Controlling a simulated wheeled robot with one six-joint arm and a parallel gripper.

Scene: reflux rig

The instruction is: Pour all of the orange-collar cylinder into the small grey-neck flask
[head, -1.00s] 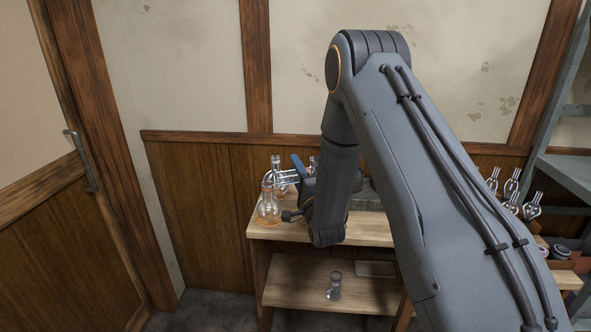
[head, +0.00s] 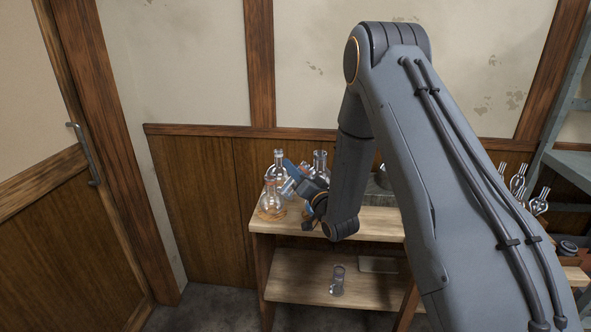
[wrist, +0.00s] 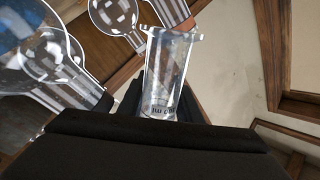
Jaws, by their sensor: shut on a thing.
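My gripper (head: 305,186) is shut on a clear glass cylinder (wrist: 172,72). In the wrist view the cylinder has a flared rim and dark print near the jaws. I see no orange collar on it, and I cannot tell whether liquid is in it. In the head view it is tilted beside the small round flasks at the bench's left end. The front flask (head: 271,206) has a little orange liquid low in it. A second flask (head: 279,162) stands behind it, and another glass vessel (head: 320,163) stands to the right. I cannot tell which neck is grey.
The wooden bench top (head: 375,222) is partly hidden by my arm. A clear glass vessel (head: 337,282) stands on the lower shelf (head: 300,284) near a pale flat item (head: 378,264). Several bulbed glass pieces (head: 519,180) stand at the right. Large glass bulbs (wrist: 55,55) are close in the wrist view.

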